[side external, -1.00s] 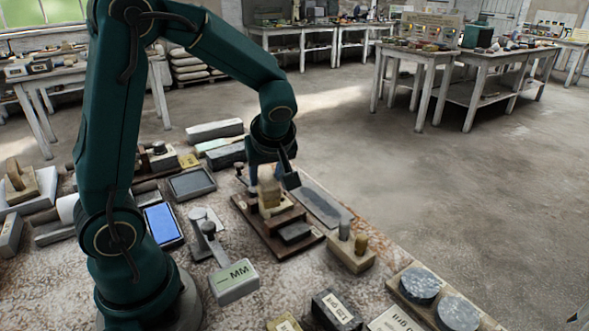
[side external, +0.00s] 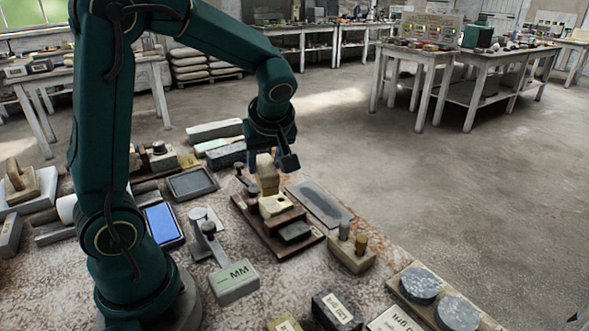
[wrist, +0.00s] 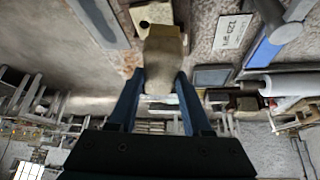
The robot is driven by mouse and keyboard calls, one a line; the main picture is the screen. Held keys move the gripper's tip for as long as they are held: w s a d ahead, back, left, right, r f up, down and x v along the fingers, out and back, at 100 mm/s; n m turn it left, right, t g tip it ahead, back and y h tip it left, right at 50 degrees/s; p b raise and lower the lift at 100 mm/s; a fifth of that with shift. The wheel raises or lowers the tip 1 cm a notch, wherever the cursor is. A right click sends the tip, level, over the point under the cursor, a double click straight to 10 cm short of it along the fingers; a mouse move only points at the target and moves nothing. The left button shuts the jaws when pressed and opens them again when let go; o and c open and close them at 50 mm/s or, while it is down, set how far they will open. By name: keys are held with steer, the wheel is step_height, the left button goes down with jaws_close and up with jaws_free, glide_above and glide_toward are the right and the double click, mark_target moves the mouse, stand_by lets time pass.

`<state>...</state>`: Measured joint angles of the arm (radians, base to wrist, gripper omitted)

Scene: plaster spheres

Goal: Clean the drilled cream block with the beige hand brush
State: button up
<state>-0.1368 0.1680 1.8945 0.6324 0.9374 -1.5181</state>
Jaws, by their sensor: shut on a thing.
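My gripper (side external: 270,158) is shut on the beige hand brush (side external: 267,174), which hangs down from the jaws. In the wrist view the brush (wrist: 163,58) sits between both fingers. The drilled cream block (side external: 276,206) lies on a stepped brown wooden stand, just in front of and below the brush. Its dark hole shows in the wrist view, where part of the block (wrist: 155,14) appears beyond the brush's end. In the side view the brush looks raised behind the block; whether they touch is hard to tell.
The brown stand (side external: 258,232) also carries a dark block (side external: 294,233) and knobbed posts. A dark flat slab (side external: 320,204) lies to its right. A wooden holder with two pegs (side external: 352,254) stands in front. A blue-faced tablet-like item (side external: 163,224) lies left.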

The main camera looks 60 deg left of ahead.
steer(key=shift+r, duration=0.1)
steer(key=shift+r, duration=1.9)
